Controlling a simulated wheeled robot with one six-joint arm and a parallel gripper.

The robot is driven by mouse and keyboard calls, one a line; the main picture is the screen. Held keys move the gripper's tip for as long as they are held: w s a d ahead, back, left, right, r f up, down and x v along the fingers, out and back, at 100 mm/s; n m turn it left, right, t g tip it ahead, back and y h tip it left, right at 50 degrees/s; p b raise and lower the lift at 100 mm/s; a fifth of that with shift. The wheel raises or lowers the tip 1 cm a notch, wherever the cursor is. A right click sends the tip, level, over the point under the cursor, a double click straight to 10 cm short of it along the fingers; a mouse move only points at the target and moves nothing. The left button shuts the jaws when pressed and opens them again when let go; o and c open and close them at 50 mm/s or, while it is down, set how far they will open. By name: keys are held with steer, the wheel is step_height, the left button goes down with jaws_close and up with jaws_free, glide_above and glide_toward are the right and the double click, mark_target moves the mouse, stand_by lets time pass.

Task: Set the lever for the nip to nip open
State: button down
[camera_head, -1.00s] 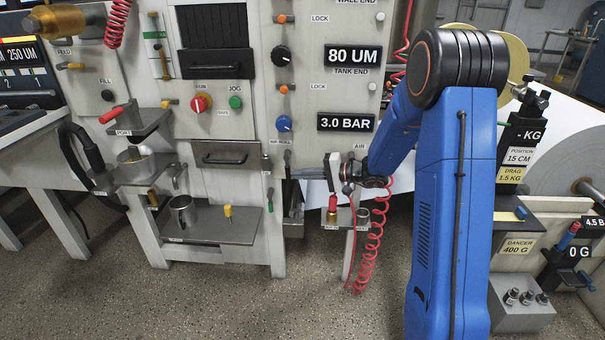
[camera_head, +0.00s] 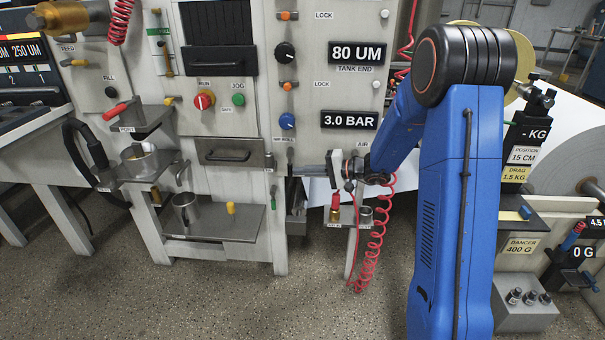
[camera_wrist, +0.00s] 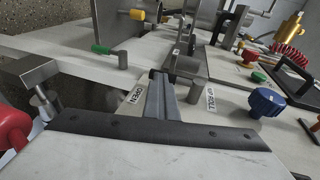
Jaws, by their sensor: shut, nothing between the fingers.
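The nip lever looks like a short grey metal part (camera_wrist: 195,92) on the pale panel in the wrist view. It stands between a label reading OPEN (camera_wrist: 135,97) and one reading NIP ROLL (camera_wrist: 210,98). My gripper (camera_wrist: 160,78) is shut and empty, with its narrow fingers close beside the lever, on the OPEN side. I cannot tell whether they touch it. In the head view my gripper (camera_head: 294,170) points left at the machine front, below the nip roll label (camera_head: 283,139). The lever is small and partly hidden there.
A green handle (camera_head: 273,197) is left of my gripper, and a blue knob (camera_head: 287,121) is above it. A small stand with a red-topped part (camera_head: 335,201) and a coiled red hose (camera_head: 376,235) are below and right. The floor in front is clear.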

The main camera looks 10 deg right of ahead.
steer(key=r, duration=0.8)
steer(key=shift+w+r, duration=0.3)
steer(key=shift+r, duration=0.05)
steer(key=shift+d+r, duration=0.1)
steer(key=shift+r, duration=0.2)
steer(key=shift+s+d+r, duration=0.6)
steer(key=shift+d, duration=0.05)
steer(key=s+d+f+g+h, duration=0.15)
steer(key=s+d+h, duration=0.35)
steer(key=d, duration=0.6)
steer(key=w+a+f+y, duration=0.1)
steer(key=w+a+f, duration=0.4)
steer(key=a, duration=0.5)
steer(key=shift+a+f+m, duration=0.3)
steer(key=shift+f, duration=0.6)
steer(key=shift+w+g, duration=0.1)
steer(key=shift+g, duration=0.15)
